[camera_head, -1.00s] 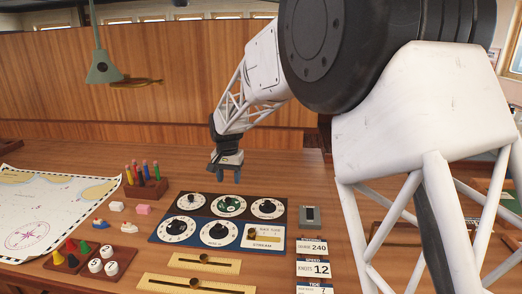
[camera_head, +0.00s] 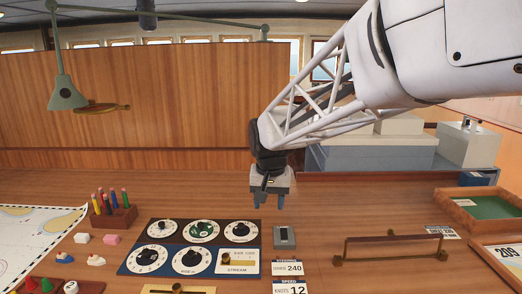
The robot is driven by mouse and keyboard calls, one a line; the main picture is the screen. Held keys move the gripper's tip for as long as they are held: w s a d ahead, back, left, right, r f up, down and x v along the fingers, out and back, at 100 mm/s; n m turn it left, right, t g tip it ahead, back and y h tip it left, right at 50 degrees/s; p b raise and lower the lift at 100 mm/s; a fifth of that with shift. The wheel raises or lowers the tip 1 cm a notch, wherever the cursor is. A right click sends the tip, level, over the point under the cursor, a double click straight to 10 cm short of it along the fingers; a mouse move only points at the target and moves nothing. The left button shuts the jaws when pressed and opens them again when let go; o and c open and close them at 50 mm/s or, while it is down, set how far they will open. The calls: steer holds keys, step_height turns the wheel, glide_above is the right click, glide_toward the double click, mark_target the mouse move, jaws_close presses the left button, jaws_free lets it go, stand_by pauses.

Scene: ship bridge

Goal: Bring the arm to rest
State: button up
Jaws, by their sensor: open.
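My gripper (camera_head: 269,201) hangs at the end of my white lattice arm, fingers pointing down and apart. Nothing shows between the fingers. It is above the wooden table (camera_head: 350,205), just above and behind the right part of the dial panel (camera_head: 195,247) and the small grey box (camera_head: 284,238). It appears clear of both.
A pen block (camera_head: 114,217) and a chart (camera_head: 35,235) are at the left. A brass rail (camera_head: 392,240) stands right of the grey box. A green-lined tray (camera_head: 488,207) is at the far right. A lamp (camera_head: 66,95) hangs at the upper left.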

steer(key=s+d+f, duration=0.1)
steer(key=s+d, duration=0.4)
steer(key=s, duration=0.4)
steer(key=s+d+f+t, duration=0.1)
steer(key=s+d, duration=0.5)
steer(key=s, duration=0.4)
steer(key=s+d+f, duration=0.1)
steer(key=s+d, duration=0.4)
steer(key=s, duration=0.5)
steer(key=shift+d+f, duration=0.25)
steer(key=shift+f, duration=0.05)
stand_by(1.6)
